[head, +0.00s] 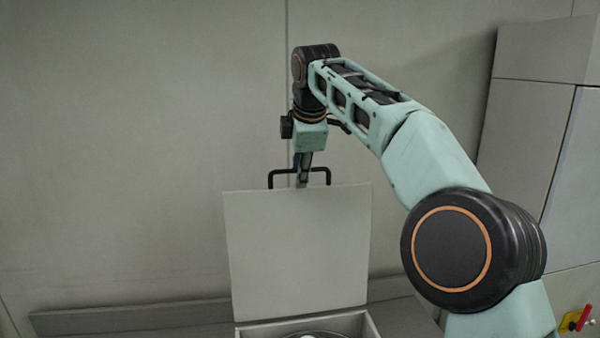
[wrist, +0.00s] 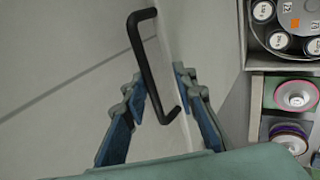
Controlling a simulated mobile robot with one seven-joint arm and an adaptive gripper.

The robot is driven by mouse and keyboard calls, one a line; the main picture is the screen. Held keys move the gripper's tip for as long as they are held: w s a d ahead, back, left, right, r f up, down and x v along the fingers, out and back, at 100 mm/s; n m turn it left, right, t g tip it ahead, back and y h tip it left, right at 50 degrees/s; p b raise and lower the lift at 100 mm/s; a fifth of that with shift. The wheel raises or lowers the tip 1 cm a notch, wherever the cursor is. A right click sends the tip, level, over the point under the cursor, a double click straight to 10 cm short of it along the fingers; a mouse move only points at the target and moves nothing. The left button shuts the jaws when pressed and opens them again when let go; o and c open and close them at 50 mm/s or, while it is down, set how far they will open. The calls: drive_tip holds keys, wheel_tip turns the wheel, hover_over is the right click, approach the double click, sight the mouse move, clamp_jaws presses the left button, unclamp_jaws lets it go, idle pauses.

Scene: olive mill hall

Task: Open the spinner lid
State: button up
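The spinner is a pale box (head: 355,320) at the bottom of the head view, with part of a round rotor inside. Its square grey lid (head: 297,250) stands raised, nearly upright, at the back of the box. A black bar handle (head: 322,170) shows at the lid's top edge. My gripper (head: 303,185) is at this handle, its tips partly hidden by the lid. In the wrist view the fingers (wrist: 158,78) are spread apart, with the black handle (wrist: 148,65) passing between them. They do not look closed on it. The rotor (wrist: 290,12) with numbered round caps shows at upper right.
Shelf compartments with a pink-rimmed disc (wrist: 295,95) and a stack of coloured discs (wrist: 288,137) lie at the right of the wrist view. A plain wall (head: 130,130) stands behind the lid. A red-handled yellow fitting (head: 577,319) is at lower right.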

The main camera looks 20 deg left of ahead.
drive_tip(key=shift+f, duration=0.15)
drive_tip(key=v, duration=1.2)
idle(0.4)
